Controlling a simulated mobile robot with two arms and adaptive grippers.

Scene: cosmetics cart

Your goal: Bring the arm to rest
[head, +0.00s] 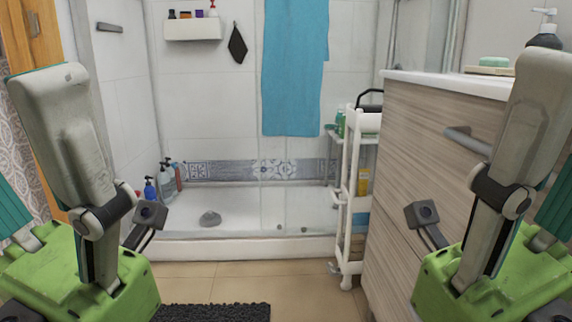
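My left gripper (30,135) is raised close to the camera at the left side of the head view. Its fingers point up from a green body, and one grey finger stands apart from a teal ribbed pad at the picture edge. My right gripper (553,130) stands in much the same pose at the right side, partly cut off by the edge. Both look open, with nothing seen between their fingers. The arms behind them are mostly out of view.
A white trolley (350,190) with bottles stands beside a wood-grain cabinet (425,150) at the right. A shower tray (245,212) with bottles in its left corner lies behind. A blue towel (295,70) hangs there. A dark mat (215,312) lies on the otherwise clear floor.

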